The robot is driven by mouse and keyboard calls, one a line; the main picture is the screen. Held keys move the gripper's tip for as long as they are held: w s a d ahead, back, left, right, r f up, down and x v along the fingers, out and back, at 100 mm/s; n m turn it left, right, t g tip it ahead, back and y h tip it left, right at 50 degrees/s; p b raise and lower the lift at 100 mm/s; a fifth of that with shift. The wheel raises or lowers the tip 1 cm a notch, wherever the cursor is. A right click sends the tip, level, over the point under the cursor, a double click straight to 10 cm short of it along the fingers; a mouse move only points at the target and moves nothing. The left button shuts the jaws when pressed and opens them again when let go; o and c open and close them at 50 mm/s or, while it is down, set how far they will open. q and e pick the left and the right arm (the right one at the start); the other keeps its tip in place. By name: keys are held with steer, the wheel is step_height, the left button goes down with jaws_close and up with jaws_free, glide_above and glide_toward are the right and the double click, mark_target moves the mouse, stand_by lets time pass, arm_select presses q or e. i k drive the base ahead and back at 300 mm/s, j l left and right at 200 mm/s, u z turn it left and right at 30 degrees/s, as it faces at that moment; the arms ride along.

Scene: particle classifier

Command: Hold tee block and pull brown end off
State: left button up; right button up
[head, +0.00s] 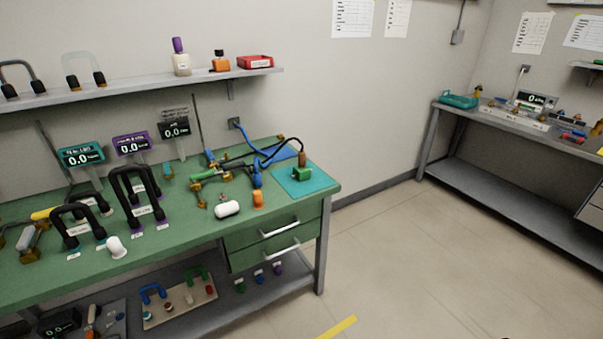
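A small green block (301,175) sits on a teal mat (290,188) at the right end of the green-topped bench. It may be the tee block, but it is too small to tell its shape. A brown end piece (302,159) stands just above or behind it, and a black hose (292,139) arches from it to the left. I cannot tell whether the brown piece is joined to the green block. Neither of my grippers is in view.
Blue and green fittings (257,174), an orange piece (258,199) and a white cylinder (228,209) lie left of the mat. Black-handled frames and digital displays fill the bench's left (135,195). Drawers (275,240) are below. The floor (420,250) is clear; a second bench (480,117) stands right.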

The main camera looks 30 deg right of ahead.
mark_target(302, 156)
steer(key=u, duration=0.4)
steer(key=i+l+u, duration=0.1)
steer(key=l+u, duration=0.3)
steer(key=l, duration=0.25)
steer(key=l+u, duration=0.35)
steer(key=l, duration=0.35)
steer(key=l+u, duration=0.4)
steer(key=l, duration=0.25)
